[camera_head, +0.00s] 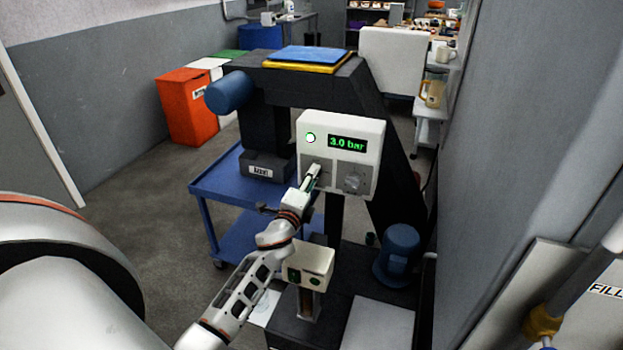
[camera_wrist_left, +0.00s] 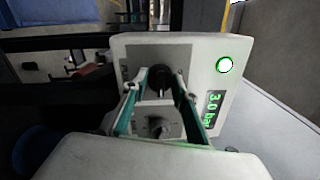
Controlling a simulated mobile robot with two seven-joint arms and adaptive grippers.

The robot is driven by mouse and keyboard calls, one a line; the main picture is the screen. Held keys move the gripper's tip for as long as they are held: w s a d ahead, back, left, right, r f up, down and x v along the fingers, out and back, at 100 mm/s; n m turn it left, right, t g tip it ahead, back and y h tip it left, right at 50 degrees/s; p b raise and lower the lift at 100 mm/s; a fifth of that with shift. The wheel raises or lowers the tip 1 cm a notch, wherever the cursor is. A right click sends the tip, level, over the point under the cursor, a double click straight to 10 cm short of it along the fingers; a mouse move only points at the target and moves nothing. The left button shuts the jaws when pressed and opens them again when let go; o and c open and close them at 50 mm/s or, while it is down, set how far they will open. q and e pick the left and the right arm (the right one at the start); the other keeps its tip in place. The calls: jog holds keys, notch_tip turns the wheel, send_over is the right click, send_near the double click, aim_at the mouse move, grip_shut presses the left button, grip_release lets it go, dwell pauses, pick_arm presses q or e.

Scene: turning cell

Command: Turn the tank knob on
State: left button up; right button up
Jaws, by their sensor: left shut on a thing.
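A pale control panel (camera_head: 365,134) has a lit white-green round lamp (camera_head: 310,138), a green display (camera_head: 347,143) reading 3.0 bar, and two knobs side by side below. My left gripper (camera_head: 312,176) is at the left knob and mostly hides it in the head view. In the left wrist view, my left gripper's fingers (camera_wrist_left: 159,84) are on either side of this dark knob (camera_wrist_left: 157,79) and shut on it. The other knob (camera_head: 353,181) is grey and free; it also shows in the left wrist view (camera_wrist_left: 158,127). I cannot read the knob labels. My right gripper is not in view.
A blue cart (camera_head: 235,188) stands left of the dark machine (camera_head: 377,113). A blue motor-like cylinder (camera_head: 400,250) sits low on the right. A small box with green buttons (camera_head: 308,270) is below the panel. A grey wall closes the right side.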

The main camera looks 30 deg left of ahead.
pick_arm(q)
jog(key=o, duration=1.1)
jog(key=v, duration=1.2)
